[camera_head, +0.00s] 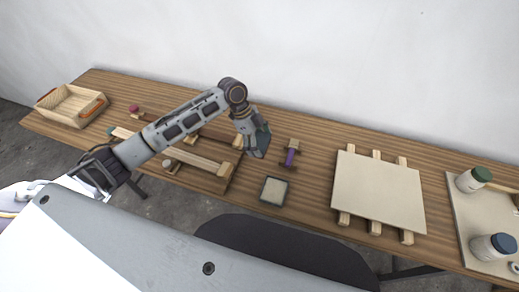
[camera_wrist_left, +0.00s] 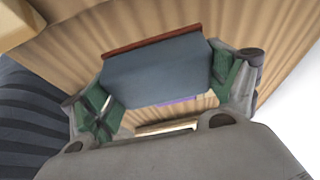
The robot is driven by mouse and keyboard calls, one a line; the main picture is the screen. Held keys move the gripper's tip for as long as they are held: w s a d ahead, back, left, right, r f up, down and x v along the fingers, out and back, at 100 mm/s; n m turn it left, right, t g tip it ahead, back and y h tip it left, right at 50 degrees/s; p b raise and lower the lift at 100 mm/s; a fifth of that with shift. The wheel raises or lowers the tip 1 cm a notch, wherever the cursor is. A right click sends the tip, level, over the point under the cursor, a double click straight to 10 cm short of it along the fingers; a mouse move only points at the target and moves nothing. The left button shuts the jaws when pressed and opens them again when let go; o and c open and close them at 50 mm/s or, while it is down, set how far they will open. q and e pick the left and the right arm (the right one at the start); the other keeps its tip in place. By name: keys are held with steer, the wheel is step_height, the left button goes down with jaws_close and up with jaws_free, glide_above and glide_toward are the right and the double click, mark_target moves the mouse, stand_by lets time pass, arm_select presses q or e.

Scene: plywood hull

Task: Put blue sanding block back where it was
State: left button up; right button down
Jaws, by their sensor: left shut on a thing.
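The blue sanding block (camera_wrist_left: 155,72) is a blue-grey block with a reddish-brown strip along one edge. It sits between the green-padded fingers of my left gripper (camera_wrist_left: 160,88) in the left wrist view, and the gripper is shut on it. In the head view my left gripper (camera_head: 260,143) holds it above the workbench, just left of a purple-and-wood tool (camera_head: 291,154); there the block is small and mostly covered by the fingers. A small square pad (camera_head: 273,191) with a dark rim lies on the bench in front of the gripper. My right gripper is not in view.
A wooden rack (camera_head: 225,171) stands beneath my left arm. A wooden box (camera_head: 65,105) with orange handles is at far left. A plywood panel (camera_head: 378,190) rests on battens at right. A green-lidded jar (camera_head: 472,180) and a blue-lidded jar (camera_head: 492,246) stand on a board at far right.

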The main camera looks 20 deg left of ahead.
arm_select(q)
steer(key=shift+f, duration=0.5)
steer(key=shift+f, duration=1.85)
steer(key=shift+f, duration=0.1)
steer(key=o, duration=0.8)
steer(key=shift+v, duration=6.1)
